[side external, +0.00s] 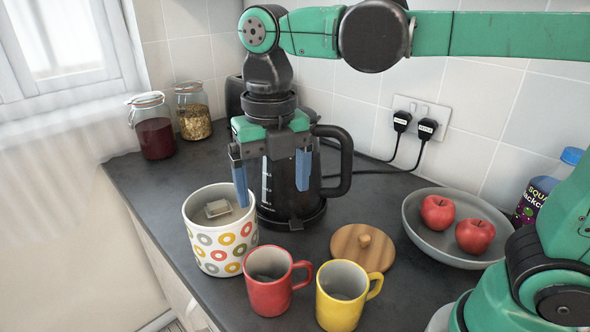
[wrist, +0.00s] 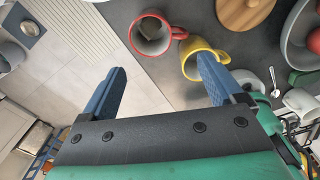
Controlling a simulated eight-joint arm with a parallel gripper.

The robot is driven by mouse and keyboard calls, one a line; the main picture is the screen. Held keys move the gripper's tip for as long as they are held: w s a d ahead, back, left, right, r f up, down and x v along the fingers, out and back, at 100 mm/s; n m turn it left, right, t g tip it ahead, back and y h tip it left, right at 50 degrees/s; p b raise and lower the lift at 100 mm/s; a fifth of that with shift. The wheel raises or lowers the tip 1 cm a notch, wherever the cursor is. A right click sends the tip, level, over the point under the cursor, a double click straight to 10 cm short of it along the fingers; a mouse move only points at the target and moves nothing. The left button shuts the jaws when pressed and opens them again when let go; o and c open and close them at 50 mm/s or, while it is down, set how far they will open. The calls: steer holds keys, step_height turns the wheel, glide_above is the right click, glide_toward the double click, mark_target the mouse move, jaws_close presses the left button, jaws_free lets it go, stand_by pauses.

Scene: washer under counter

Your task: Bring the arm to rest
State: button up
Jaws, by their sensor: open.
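My gripper (side external: 272,178) is open and empty, pointing down in front of the black kettle (side external: 332,160) in the side external view. Its two blue fingers are apart, and the left one hangs near the rim of the spotted canister (side external: 215,252). In the wrist view my gripper (wrist: 165,85) shows both blue fingers spread with nothing between them. The red mug (wrist: 150,34) and the yellow mug (wrist: 196,58) show beyond the fingers. My gripper hides part of the kettle.
On the counter (side external: 150,190) stand a red mug (side external: 268,298), a yellow mug (side external: 338,312), a wooden lid (side external: 362,247) and a grey bowl (side external: 425,235) with apples. Two jars (side external: 155,138) stand at the back left. Cords run from the wall socket (side external: 430,108).

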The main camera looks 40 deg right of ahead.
steer(key=s+d+f+m+t, duration=0.1)
steer(key=d+m, duration=0.4)
steer(key=m, duration=1.1)
steer(key=s+d+f+m+t, duration=0.1)
steer(key=d+f+m+t, duration=0.3)
steer(key=m, duration=1.2)
steer(key=shift+d+f+t, duration=0.35)
steer(key=shift+d+t, duration=0.05)
steer(key=shift+t, duration=0.7)
